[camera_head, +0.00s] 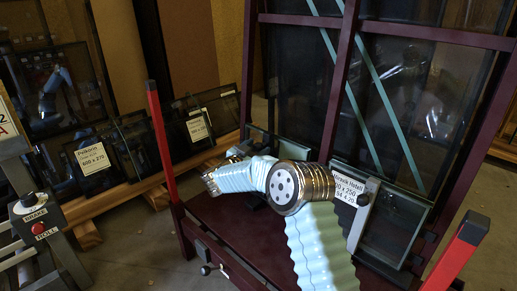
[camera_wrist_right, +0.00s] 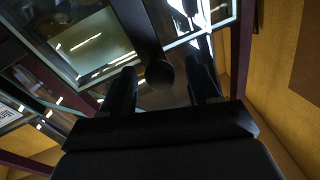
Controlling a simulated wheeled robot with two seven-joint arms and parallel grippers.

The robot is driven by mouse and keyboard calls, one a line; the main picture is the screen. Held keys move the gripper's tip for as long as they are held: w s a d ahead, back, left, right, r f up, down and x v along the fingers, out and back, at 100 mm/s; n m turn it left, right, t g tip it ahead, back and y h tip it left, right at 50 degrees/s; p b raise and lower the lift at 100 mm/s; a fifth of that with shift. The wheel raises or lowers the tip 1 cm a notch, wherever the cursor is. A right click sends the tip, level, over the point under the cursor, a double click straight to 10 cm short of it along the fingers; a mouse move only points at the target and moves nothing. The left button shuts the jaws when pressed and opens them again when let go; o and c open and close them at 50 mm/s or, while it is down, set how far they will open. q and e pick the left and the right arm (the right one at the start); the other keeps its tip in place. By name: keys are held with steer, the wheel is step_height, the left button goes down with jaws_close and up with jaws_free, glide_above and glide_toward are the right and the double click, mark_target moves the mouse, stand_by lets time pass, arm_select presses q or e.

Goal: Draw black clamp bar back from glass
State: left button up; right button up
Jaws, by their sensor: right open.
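In the right wrist view, a black bar with a round dark end (camera_wrist_right: 160,74) comes down from the top between the two fingers of my right gripper (camera_wrist_right: 163,78). The fingers are apart, with a gap visible on each side of the round end. A glass pane (camera_wrist_right: 92,45) lies behind, to the left of the bar. In the head view my right gripper (camera_head: 238,153) is small and dark beyond my bent right arm, and I cannot make out the bar there. The maroon frame (camera_head: 341,90) holds dark glass panes. My left gripper is not in view.
Small labelled panes (camera_head: 395,222) stand at the frame's lower right. Labelled glass panes (camera_head: 95,158) lean on a wooden rack at left. A brake and roll control box (camera_head: 36,220) stands at far left.

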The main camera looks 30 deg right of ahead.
steer(key=shift+x, duration=0.85)
steer(key=shift+r, duration=0.1)
steer(key=c, duration=1)
steer(key=shift+a, duration=0.15)
jaws_close()
